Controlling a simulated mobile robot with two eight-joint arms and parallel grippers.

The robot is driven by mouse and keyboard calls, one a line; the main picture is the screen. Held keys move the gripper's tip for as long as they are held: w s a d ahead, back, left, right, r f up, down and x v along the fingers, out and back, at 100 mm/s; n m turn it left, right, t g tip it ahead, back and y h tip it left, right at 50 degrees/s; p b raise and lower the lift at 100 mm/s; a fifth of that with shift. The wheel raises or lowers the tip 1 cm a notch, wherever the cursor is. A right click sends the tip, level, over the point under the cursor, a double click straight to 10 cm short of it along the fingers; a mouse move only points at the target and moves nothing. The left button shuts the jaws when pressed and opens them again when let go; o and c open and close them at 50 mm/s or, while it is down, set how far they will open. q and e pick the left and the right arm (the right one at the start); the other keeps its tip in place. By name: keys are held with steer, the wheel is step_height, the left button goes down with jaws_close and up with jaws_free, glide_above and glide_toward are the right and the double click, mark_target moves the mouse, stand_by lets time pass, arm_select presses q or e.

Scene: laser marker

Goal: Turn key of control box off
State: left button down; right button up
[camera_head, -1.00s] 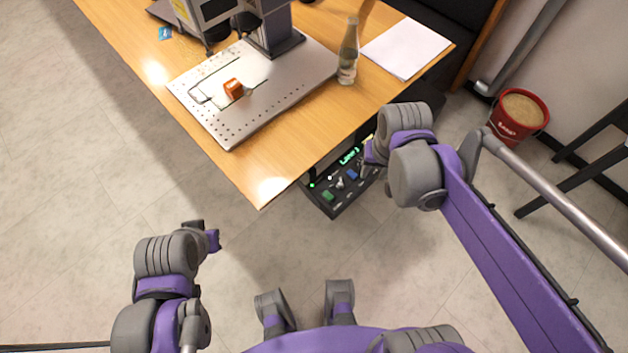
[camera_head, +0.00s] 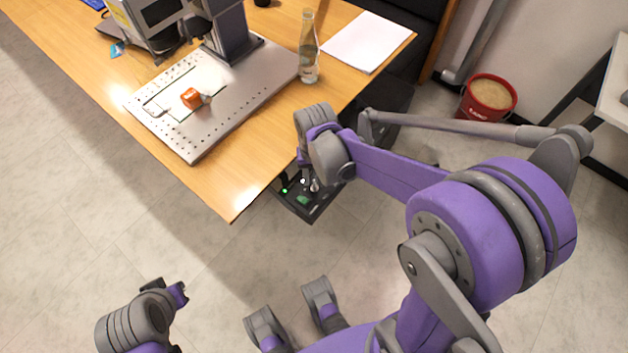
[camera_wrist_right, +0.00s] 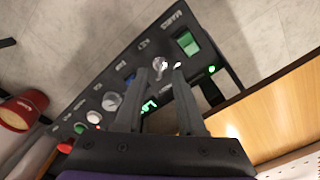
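The black control box (camera_head: 300,205) is below the table's edge in the head view, partly hidden by my right arm. In the right wrist view its panel (camera_wrist_right: 98,98) runs diagonally, with a row of knobs and a silver key (camera_wrist_right: 160,65) near the lit green switch (camera_wrist_right: 187,43). My right gripper (camera_wrist_right: 159,72) is open, its two fingers apart. The key shows just beyond and between the fingertips, with no grip on it visible. My left gripper (camera_head: 180,293) hangs over the floor at lower left; its finger gap is unclear.
The wooden table (camera_head: 215,185) overhangs the box and its edge is close to my right gripper. On it are a perforated metal plate (camera_head: 190,148), a glass bottle (camera_head: 309,55) and paper (camera_head: 368,40). A red bucket (camera_head: 488,98) stands at right.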

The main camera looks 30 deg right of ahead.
steer(key=shift+f, duration=1.05)
jaws_close()
